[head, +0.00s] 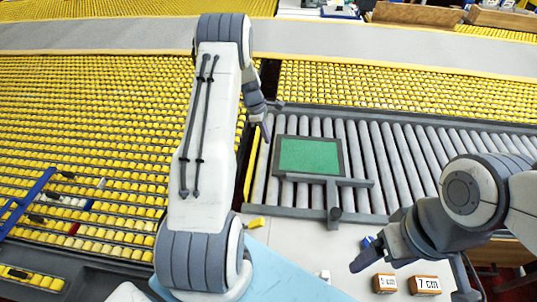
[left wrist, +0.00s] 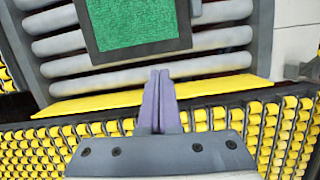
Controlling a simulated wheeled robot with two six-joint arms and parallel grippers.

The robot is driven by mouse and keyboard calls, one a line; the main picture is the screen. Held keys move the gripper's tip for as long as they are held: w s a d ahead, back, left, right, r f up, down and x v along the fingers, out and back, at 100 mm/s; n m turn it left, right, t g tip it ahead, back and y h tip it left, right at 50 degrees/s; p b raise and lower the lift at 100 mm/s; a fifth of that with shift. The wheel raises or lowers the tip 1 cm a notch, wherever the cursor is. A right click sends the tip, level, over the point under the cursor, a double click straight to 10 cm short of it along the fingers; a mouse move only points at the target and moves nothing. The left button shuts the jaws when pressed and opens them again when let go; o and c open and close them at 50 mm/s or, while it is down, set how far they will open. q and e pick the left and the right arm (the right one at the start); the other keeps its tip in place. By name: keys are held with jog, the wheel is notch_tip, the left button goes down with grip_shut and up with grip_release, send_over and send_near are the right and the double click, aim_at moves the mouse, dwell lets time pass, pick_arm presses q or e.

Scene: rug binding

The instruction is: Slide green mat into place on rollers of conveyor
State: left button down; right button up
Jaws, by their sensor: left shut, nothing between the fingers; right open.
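The green mat (head: 309,155) lies flat inside a dark grey frame (head: 341,158) on the grey rollers of the conveyor (head: 385,150), near its left end. The mat also shows in the left wrist view (left wrist: 135,22). My left gripper (head: 266,128) is just left of the frame, by the conveyor's left edge, apart from the mat. In the left wrist view its purple fingers (left wrist: 159,100) are shut with nothing between them, over the yellow edge strip. My right gripper (head: 415,272) is open at the lower right, near the small boxes, away from the mat.
Two small orange-and-white boxes, marked 5 cm (head: 385,284) and 7 cm (head: 425,285), stand by my right gripper. A grey bar (head: 333,184) runs along the frame's front side. Yellow roller beds (head: 90,110) fill the left. The rollers right of the frame are clear.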

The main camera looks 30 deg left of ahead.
aim_at(270, 161)
pick_arm(q)
jog(key=shift+n, duration=0.6)
jog(key=p+x, duration=0.1)
jog(key=x, duration=0.2)
jog(key=a+p+x, duration=0.1)
jog(key=x, duration=0.3)
jog(key=a+p+x, duration=0.1)
jog(key=x, duration=0.3)
jog(key=shift+s+a+f, duration=0.15)
jog(key=shift+s+f, duration=0.1)
pick_arm(e)
notch_tip(270, 161, up, 3)
jog(key=shift+r, duration=0.1)
